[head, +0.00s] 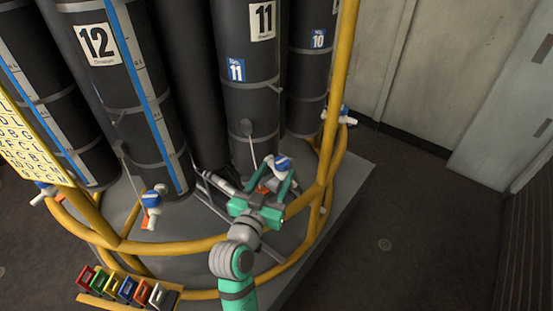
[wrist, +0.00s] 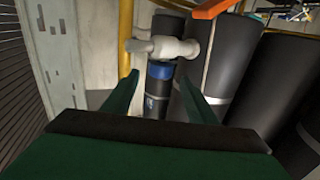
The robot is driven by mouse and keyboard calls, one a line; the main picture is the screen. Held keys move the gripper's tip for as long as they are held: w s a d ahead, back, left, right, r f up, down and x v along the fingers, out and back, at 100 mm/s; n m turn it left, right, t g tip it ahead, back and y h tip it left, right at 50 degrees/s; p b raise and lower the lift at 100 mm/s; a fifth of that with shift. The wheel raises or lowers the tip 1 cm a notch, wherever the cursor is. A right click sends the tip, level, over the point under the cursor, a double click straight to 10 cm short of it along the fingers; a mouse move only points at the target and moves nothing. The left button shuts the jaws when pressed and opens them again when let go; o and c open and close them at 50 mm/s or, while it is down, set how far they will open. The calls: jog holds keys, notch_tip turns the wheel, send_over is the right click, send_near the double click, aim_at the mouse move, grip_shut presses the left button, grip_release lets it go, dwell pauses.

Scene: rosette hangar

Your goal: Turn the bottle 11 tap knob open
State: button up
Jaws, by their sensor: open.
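Bottle 11 (head: 248,85) is a tall black cylinder behind the yellow rail. The blue-and-white tap knob (head: 283,162) stands in front of its base, with an orange piece beside it. My green gripper (head: 281,178) is open at this tap, with its fingers close to the knob. In the wrist view the pale tap body (wrist: 163,48) shows just beyond and between the fingertips of my gripper (wrist: 160,80). A blue band lies under it. Contact between the fingers and the knob cannot be told.
The yellow rail (head: 190,246) curves around the bottles close to my arm. Bottle 12 (head: 115,80) and its tap (head: 152,204) stand to the left; another tap (head: 337,114) is at the right. Coloured tags (head: 126,289) sit at front left. The floor at right is clear.

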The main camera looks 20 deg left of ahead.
aim_at(281, 167)
jog(key=w, duration=0.4)
jog(key=shift+w+d, duration=0.2)
jog(key=shift+d, duration=0.1)
jog(key=shift+w+a, duration=0.2)
jog(key=shift+w, duration=0.6)
